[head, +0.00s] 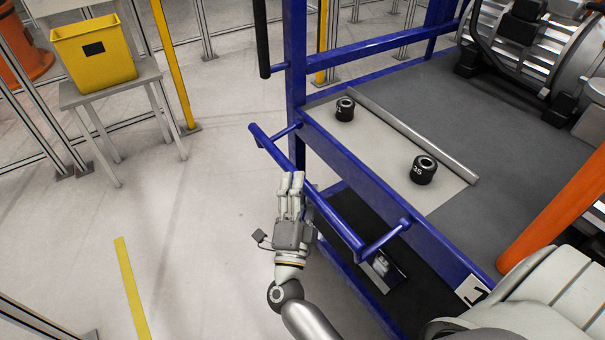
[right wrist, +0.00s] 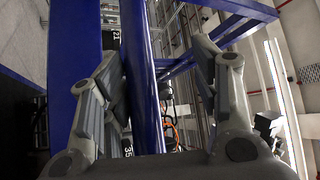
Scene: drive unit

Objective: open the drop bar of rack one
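The blue rack (head: 297,55) carries a blue bar (head: 338,223) on two short stubs along its front, running diagonally. A label that looks like a 1 (head: 474,290) is on the rack's lower right corner. My right gripper (head: 292,182) is at this bar, its fingers pointing up the picture. In the right wrist view the blue bar (right wrist: 141,85) passes between the two spread fingers, with a clear gap to the right finger. Whether the left finger touches it I cannot tell. My left gripper is not in view.
Two black cylindrical parts (head: 423,170) (head: 345,109) stand on the rack's light shelf (head: 385,150). A large grey machine unit (head: 545,45) lies at upper right. A yellow bin (head: 95,52) sits on a grey stand at upper left.

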